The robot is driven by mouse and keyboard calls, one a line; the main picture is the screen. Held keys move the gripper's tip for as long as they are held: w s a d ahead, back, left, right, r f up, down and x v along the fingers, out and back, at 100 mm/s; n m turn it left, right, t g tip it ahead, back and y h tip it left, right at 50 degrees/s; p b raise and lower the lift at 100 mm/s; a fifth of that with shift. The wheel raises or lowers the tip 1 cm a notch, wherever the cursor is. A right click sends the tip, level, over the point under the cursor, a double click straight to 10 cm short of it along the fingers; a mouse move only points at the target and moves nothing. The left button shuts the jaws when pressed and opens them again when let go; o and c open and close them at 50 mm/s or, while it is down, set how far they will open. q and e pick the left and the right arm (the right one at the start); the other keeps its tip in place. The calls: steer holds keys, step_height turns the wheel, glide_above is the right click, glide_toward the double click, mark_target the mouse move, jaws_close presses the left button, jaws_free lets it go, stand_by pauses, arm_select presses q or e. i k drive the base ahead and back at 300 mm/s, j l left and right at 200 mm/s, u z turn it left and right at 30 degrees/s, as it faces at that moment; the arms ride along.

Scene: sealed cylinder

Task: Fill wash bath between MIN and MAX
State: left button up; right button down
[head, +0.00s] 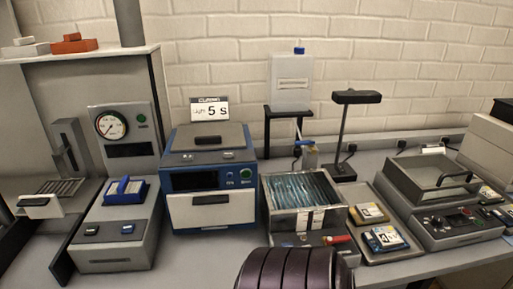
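The wash bath looks to be the open metal tank (273,207) in the middle of the bench. Its inside is bluish and streaked; I cannot tell the liquid level. A white label with dark marks is on its front wall, too small to read. A translucent bottle (291,92) with a blue cap stands on a black stand (269,125) behind the tank. A small tap with a blue part (309,155) hangs below the bottle, over the tank's back edge. A red lever (337,239) is at the tank's front right. Neither gripper shows.
A blue-and-white machine (210,210) stands left of the tank, with a "5 s" sign (209,109) on top. A gauge unit (112,125) is further left. A black lamp (345,135), trays with small packs (384,238) and a lidded device (445,205) are right.

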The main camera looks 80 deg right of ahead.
mark_target(312, 141)
steer(key=z, duration=2.85)
